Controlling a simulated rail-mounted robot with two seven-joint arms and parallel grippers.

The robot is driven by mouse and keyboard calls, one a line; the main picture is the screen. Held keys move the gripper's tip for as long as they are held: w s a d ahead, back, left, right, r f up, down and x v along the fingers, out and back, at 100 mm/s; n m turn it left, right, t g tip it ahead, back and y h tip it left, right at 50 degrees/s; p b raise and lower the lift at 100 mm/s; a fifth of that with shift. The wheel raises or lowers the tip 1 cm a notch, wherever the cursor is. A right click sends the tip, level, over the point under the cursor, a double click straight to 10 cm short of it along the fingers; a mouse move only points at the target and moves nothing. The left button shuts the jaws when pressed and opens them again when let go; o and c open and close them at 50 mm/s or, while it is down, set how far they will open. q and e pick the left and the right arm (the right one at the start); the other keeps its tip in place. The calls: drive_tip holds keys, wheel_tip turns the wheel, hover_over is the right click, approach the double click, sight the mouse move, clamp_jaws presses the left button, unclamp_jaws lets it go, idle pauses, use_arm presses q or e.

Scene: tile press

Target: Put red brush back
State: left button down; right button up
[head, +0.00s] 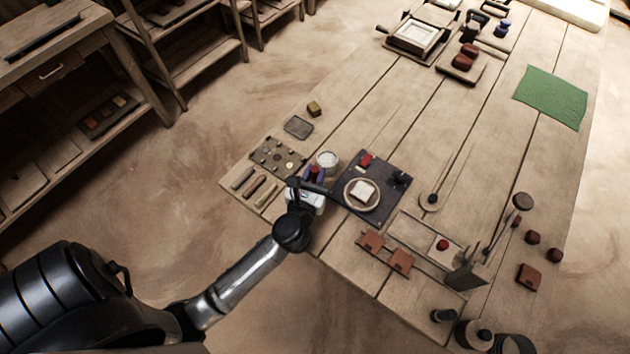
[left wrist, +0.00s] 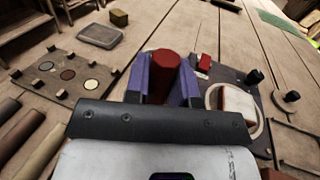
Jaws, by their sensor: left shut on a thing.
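My left gripper (head: 314,175) is shut on a red cylindrical thing, which I take to be the red brush (left wrist: 165,72). Its purple fingers stand on both sides of the red part in the left wrist view (left wrist: 164,85). The lower end of the held thing is hidden. The gripper is over the near left part of the table, between a pegged board (head: 266,160) and a dark slab (head: 392,179). My right gripper is not in view.
A pale round pot (head: 327,158) stands just behind the gripper. The slab bears a plate with a pale tile (head: 363,191) and a small red block (head: 365,159). Several rods (head: 254,186) lie at the near left edge. A grey tray (head: 298,126) is farther back.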

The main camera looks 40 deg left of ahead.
use_arm(q)
wheel_tip(320, 180, down, 4)
drive_tip(key=shift+b, duration=1.2)
drive_tip(key=shift+r, duration=0.1)
drive_tip(key=c, duration=1.4)
unclamp_jaws()
drive_tip(key=shift+f, duration=0.2)
drive_tip(key=o, duration=0.4)
drive_tip(key=shift+o, duration=0.2)
drive_tip(key=shift+r, duration=0.1)
